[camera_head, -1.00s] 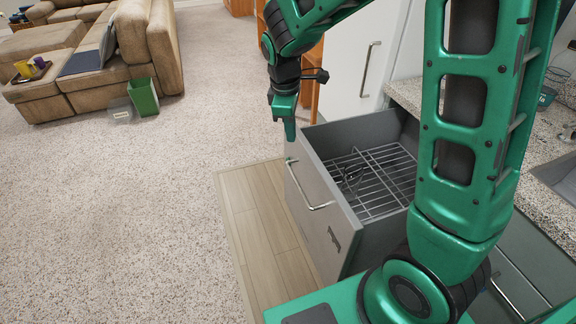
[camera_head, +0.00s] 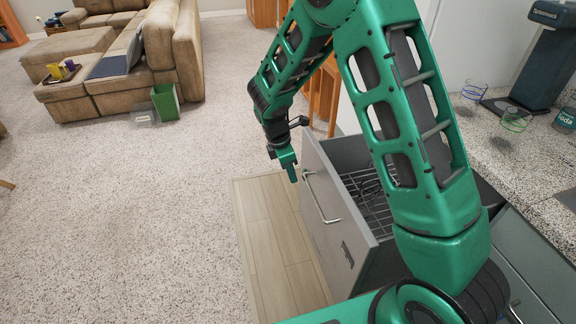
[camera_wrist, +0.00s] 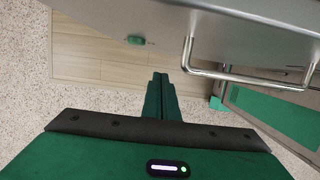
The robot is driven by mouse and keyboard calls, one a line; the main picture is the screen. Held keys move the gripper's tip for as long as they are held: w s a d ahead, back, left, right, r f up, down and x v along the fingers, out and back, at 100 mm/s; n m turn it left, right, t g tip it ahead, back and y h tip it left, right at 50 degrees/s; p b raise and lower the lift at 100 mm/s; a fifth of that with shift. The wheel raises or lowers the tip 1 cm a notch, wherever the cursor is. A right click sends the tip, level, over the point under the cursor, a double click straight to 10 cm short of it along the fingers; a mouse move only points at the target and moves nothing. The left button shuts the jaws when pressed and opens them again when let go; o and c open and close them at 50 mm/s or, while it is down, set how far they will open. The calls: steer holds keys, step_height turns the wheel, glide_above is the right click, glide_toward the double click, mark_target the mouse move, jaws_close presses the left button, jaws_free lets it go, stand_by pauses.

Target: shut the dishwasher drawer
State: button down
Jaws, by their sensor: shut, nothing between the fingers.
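The dishwasher drawer (camera_head: 336,222) is pulled out, with a grey front, a silver bar handle (camera_head: 318,200) and a wire rack (camera_head: 372,190) inside. My gripper (camera_head: 292,180) is shut and empty, pointing down just outside the drawer front, near the far end of the handle. In the wrist view my gripper (camera_wrist: 160,78) shows its fingers together, beside the handle (camera_wrist: 188,55), with a visible gap. The drawer front (camera_wrist: 240,20) fills the upper right there. My arm hides part of the rack and the drawer's right side.
A wood floor strip (camera_head: 272,235) lies before the drawer, with open carpet (camera_head: 140,220) to the left. A counter (camera_head: 520,150) with glasses and a soda can (camera_head: 565,120) is at right. A green bin (camera_head: 166,102) stands by the sofa (camera_head: 170,40).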

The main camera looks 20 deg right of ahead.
steer(key=shift+d+f, duration=0.45)
steer(key=shift+d, duration=0.35)
steer(key=shift+d+f, duration=0.4)
steer(key=shift+d, duration=0.35)
steer(key=shift+d+f, duration=0.45)
steer(key=shift+d, duration=0.35)
